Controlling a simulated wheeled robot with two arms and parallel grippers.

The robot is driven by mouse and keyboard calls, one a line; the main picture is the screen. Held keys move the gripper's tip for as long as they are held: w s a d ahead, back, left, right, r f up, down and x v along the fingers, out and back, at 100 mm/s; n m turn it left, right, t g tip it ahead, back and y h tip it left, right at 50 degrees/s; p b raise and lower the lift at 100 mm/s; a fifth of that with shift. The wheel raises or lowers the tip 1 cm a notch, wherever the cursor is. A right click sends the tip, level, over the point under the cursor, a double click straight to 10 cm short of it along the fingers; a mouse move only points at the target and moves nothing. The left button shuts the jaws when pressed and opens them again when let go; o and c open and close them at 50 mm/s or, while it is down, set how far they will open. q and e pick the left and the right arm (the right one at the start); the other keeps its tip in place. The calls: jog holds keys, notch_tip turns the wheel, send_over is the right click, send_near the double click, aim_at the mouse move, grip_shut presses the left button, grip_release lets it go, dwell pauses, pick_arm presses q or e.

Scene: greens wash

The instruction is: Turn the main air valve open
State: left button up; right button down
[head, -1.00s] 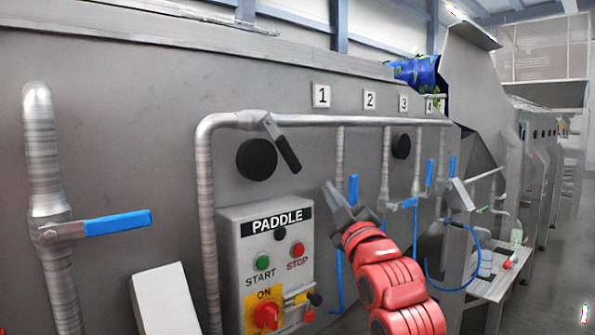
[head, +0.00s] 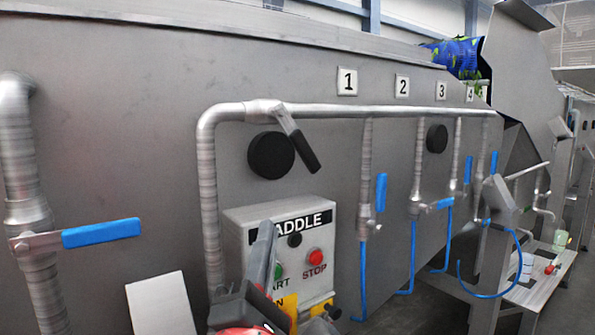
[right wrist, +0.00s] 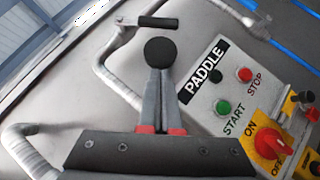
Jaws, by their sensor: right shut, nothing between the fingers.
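A valve with a black-handled lever (head: 300,145) sits on the upper pipe (head: 330,110), above the paddle control box. Its lever slants down and to the right, across the pipe's line. The lever also shows in the right wrist view (right wrist: 158,22), beyond my fingertips. I cannot tell from any label whether this is the main air valve. My right gripper (head: 265,235) is shut and empty, in front of the control box and below the lever, apart from it. Its closed fingers (right wrist: 158,80) point toward a round black disc in the wrist view. My left gripper is not in view.
The round black disc (head: 271,155) is on the tank wall below the lever. The paddle box (head: 320,215) has start and stop buttons and a red switch (right wrist: 268,140). A blue-handled valve (head: 100,233) is at left. Several blue-handled valves and hoses are at right.

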aim_at(298, 140)
jog(key=w+d+r+p, duration=0.3)
jog(key=w+r+p, duration=0.2)
jog(key=w, duration=0.5)
jog(key=shift+r, duration=0.85)
jog(key=shift+d, duration=0.15)
